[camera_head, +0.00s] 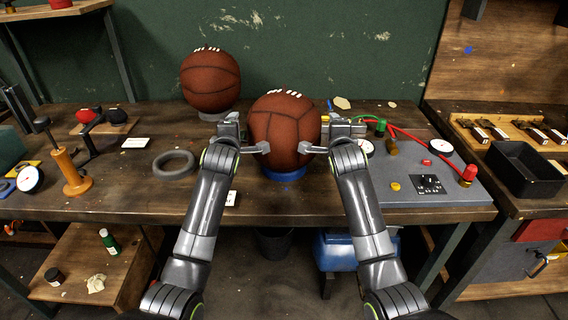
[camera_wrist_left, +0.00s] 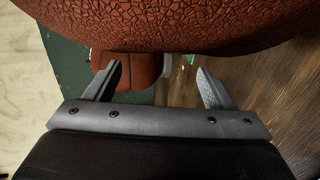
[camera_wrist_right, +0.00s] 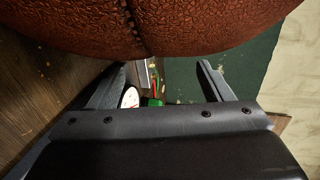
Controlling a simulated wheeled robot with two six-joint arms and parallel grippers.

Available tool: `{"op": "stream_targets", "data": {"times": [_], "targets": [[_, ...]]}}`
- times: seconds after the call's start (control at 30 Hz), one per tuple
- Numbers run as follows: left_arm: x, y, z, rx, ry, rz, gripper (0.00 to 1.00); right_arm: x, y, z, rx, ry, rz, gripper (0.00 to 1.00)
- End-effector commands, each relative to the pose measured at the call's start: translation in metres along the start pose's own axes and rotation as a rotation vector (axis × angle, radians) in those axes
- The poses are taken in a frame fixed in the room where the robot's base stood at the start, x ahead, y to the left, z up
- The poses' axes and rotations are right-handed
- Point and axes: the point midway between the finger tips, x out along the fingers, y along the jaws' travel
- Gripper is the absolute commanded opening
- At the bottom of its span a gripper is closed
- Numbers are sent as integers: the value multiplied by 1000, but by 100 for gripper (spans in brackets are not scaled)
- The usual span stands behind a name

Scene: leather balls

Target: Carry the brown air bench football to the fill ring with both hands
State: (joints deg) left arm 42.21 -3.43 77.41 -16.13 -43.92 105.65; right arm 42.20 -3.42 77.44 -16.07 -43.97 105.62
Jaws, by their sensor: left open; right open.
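A brown football with white laces (camera_head: 285,130) sits at or just above a blue ring (camera_head: 285,175) near the middle of the bench; contact cannot be told. It fills the top of the left wrist view (camera_wrist_left: 180,25) and the right wrist view (camera_wrist_right: 150,25). My left gripper (camera_head: 250,138) is open at its left side, and my right gripper (camera_head: 322,138) is open at its right side. Their jaws are empty; whether they touch the ball is unclear. A second brown ball (camera_head: 210,82) stands on a grey ring behind left. Which ring is the fill ring is not marked.
A loose grey ring (camera_head: 174,164) lies left of my left arm. An orange stand (camera_head: 70,172) and gauge (camera_head: 29,180) are farther left. A grey panel (camera_head: 420,170) with hoses and a gauge is at right. A black tray (camera_head: 525,168) is on the right bench.

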Motion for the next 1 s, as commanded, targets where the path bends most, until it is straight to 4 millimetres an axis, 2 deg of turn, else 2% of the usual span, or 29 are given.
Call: {"op": "stream_targets", "data": {"times": [0.3, 0.47, 0.67, 1.0], "targets": [[0, 0, -1, 0, 1, -1, 76, 0, 0, -1, 0, 1, 1, 76], [-8, -1, 0, -2, 1, -1, 76, 0, 0, -1, 0, 1, 1, 76], [-31, -1, 0, -3, 1, 0, 76, 0, 0, -1, 0, 2, 1, 76], [-82, 0, 0, -3, 0, 1, 76, 0, 0, -1, 0, 2, 1, 76]]}}
